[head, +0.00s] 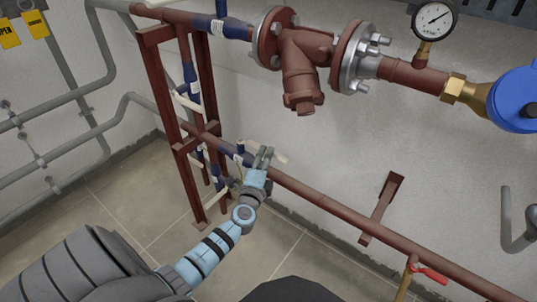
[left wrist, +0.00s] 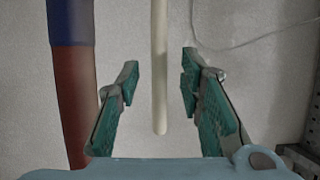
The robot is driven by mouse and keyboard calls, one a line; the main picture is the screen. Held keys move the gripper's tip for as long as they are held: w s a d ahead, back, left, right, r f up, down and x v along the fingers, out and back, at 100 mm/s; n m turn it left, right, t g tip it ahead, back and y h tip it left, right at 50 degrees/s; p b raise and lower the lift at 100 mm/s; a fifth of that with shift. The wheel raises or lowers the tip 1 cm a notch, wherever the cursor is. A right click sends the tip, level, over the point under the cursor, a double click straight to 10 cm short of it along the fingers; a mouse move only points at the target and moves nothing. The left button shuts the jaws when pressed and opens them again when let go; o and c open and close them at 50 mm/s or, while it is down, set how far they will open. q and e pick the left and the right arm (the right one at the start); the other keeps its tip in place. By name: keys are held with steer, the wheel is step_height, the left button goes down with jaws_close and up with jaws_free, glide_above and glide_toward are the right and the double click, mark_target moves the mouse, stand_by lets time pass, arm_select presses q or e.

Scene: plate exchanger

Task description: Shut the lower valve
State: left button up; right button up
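A cream lever handle (left wrist: 160,70) runs down between the two teal fingers of my left gripper (left wrist: 160,100) in the left wrist view. The fingers stand apart, with a gap on each side of the lever. In the head view my left gripper (head: 264,157) is at the lower red pipe, beside a dark blue fitting (head: 241,154). I cannot tell the lever's depth between the fingers. My right gripper is not in view.
A red-brown frame (head: 165,90) with blue fittings and more cream levers stands left of the gripper. The lower red pipe (head: 330,210) runs right to a red-handled valve (head: 430,274). A large strainer (head: 303,70) and a gauge (head: 434,20) are above. Tiled floor below is clear.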

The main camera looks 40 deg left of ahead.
arm_select(q)
steer(key=x, duration=0.3)
steer(key=shift+w+a+f+b, duration=0.1)
steer(key=shift+w+a+b, duration=0.05)
steer(key=shift+w+b, duration=0.15)
jaws_close()
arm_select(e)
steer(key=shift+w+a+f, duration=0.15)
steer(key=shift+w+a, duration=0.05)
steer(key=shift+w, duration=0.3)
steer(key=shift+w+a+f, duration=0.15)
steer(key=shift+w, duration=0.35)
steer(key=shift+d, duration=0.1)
